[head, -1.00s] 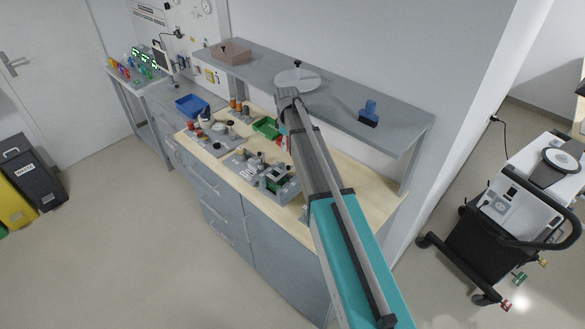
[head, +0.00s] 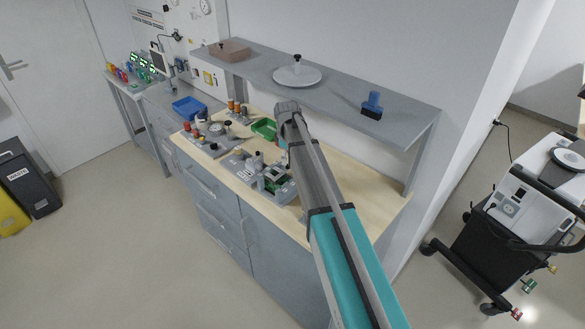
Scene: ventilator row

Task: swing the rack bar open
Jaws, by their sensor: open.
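I cannot make out the rack bar for certain. Small grey fixtures stand on the wooden bench top (head: 350,201). One fixture carries a green block (head: 276,182), and a grey fixture plate (head: 236,164) with upright posts is beside it. My arm reaches from the bottom of the head view up over the bench, and its elbow hides part of the bench top. My gripper is not visible; it is hidden behind the arm, so its distance to the fixtures cannot be told.
A raised grey shelf (head: 335,93) over the bench holds a white round plate (head: 297,77), a brown box (head: 229,50) and a blue-black block (head: 372,106). Blue and green trays (head: 188,107) (head: 264,128) sit at left. A wheeled cart (head: 512,208) stands right. Floor in front is clear.

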